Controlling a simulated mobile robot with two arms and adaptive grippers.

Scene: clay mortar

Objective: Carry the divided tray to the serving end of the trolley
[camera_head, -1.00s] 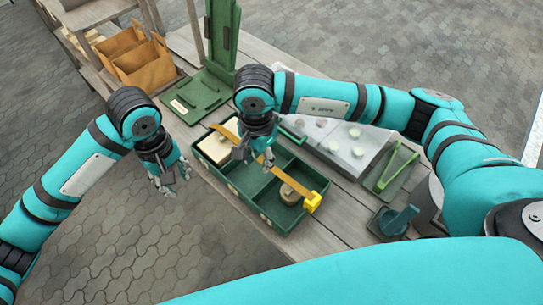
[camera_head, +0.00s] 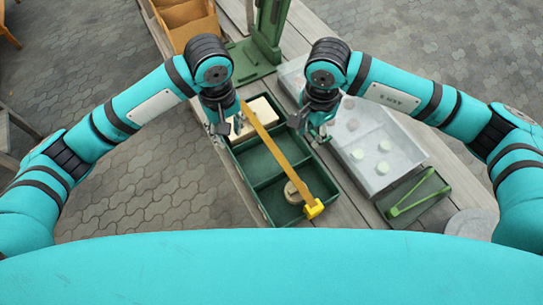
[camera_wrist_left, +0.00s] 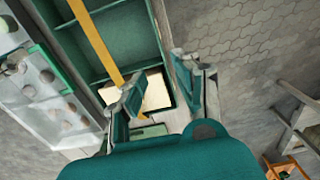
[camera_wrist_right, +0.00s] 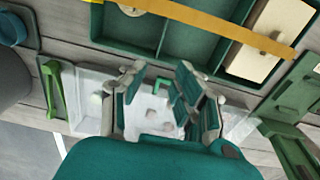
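The divided tray (camera_head: 262,165) is dark green and lies on the wooden trolley (camera_head: 345,208). It holds a cream block (camera_head: 262,110) at its far end and a round tan piece (camera_head: 293,194) at its near end. A yellow strip with a yellow end block (camera_head: 312,208) lies lengthwise over it. My left gripper (camera_head: 222,126) is open at the tray's left wall; in the left wrist view its fingers (camera_wrist_left: 157,95) are apart, near the wall. My right gripper (camera_head: 312,128) is open by the right wall; its fingers (camera_wrist_right: 160,100) are apart, and contact cannot be told.
A translucent tray (camera_head: 400,168) with several pale round pieces stands right of the divided tray. Green tongs (camera_head: 416,195) lie on a green board nearer me. A green upright stand (camera_head: 262,48) and a brown box (camera_head: 188,18) are at the far end. Paving lies left.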

